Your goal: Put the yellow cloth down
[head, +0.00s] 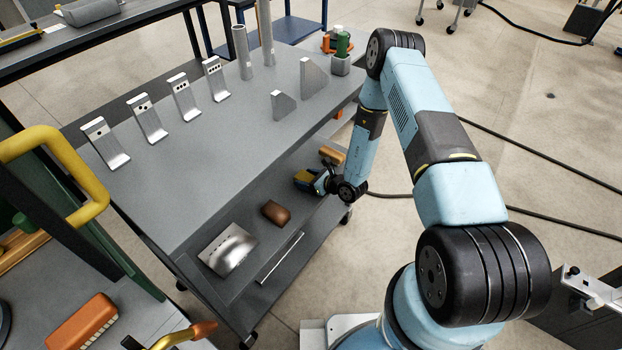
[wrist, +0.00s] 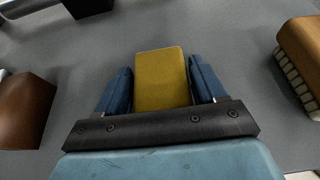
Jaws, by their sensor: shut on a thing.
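The yellow cloth (wrist: 162,78) shows as a folded flat block between the two blue fingers of my gripper (wrist: 161,85) in the wrist view. My gripper is shut on it. In the head view my gripper (head: 318,181) reaches in over the lower shelf (head: 262,268) of the grey cart, and a bit of the yellow cloth (head: 303,176) shows at its fingers. I cannot tell whether the cloth touches the shelf or hangs just above it.
On the lower shelf lie a brown block (head: 276,212), a bent metal piece (head: 228,250) and a wooden brush (head: 331,155). In the wrist view the brush (wrist: 304,62) is right, the brown block (wrist: 26,108) left. Bare shelf lies between. The cart's top (head: 215,140) overhangs.

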